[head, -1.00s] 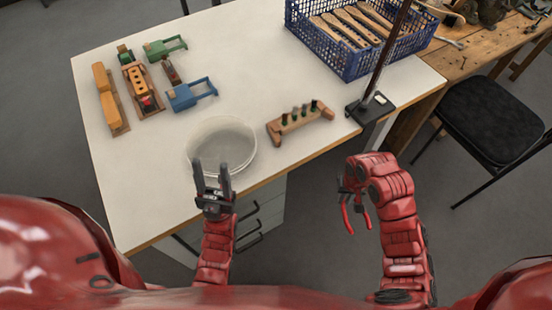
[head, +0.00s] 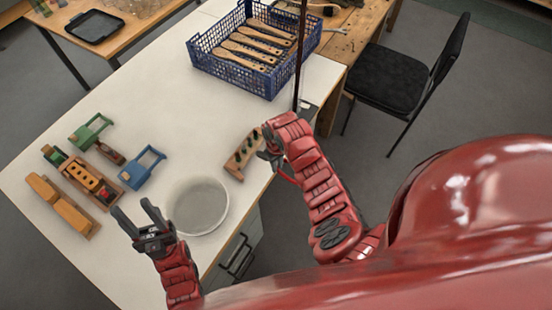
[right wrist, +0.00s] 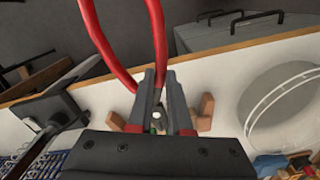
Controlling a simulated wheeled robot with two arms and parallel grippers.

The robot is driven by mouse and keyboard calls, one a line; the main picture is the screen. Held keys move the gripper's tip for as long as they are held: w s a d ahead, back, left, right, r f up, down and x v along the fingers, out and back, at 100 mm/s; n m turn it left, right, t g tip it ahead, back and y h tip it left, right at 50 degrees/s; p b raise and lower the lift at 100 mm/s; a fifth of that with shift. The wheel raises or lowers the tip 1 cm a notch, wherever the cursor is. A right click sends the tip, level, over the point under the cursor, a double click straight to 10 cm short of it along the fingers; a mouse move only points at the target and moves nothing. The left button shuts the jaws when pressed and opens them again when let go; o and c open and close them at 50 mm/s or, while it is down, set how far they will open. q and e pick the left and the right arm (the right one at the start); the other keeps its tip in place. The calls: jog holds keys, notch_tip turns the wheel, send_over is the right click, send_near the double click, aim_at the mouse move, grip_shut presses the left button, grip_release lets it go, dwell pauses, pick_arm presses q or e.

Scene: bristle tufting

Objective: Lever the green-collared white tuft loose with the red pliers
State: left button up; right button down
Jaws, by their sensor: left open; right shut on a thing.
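A small wooden rack (head: 238,165) with several upright dark and green tufts stands near the table's front right edge. My right gripper (head: 268,157) is just right of the rack, partly over it in the head view. It is shut on the red pliers (head: 287,177), whose red handles (right wrist: 158,45) also spread upward in the right wrist view. The pliers' jaws are mostly hidden by my fingers. A small white spot (right wrist: 155,114) and a bit of green show between my fingers; I cannot tell which tuft this is. My left gripper (head: 137,214) is open and empty, left of the dish.
A clear round dish (head: 197,228) stands between the grippers. Left lie a hole-studded wooden block (head: 88,180), orange blocks (head: 60,205), a green frame (head: 90,130) and a blue frame (head: 140,170). A blue crate (head: 233,77) of wooden brushes and a dark upright post (head: 300,50) stand behind.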

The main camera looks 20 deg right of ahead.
jog(key=shift+w+a+f+b, duration=0.1)
jog(key=shift+a+f+b, duration=0.2)
jog(key=shift+f+b, duration=0.25)
jog(key=f+b, duration=0.1)
jog(key=w+a+f+b, duration=0.1)
jog(key=w+f+b, duration=0.1)
jog(key=b, duration=0.1)
jog(key=shift+a+f, duration=0.2)
jog(key=shift+f, duration=0.15)
jog(key=shift+w+a+b, duration=0.3)
jog(key=shift+w+b, duration=0.05)
jog(key=shift+w, duration=0.05)
jog(key=shift+r, duration=0.1)
jog(key=shift+w+a+b, duration=0.45)
jog(key=shift+w+b, duration=0.05)
jog(key=shift+b, duration=0.55)
dwell(1.0)
jog(key=shift+s+d+f, duration=0.1)
jog(key=shift+d+f, duration=0.05)
jog(key=shift+f, duration=0.15)
dwell(0.8)
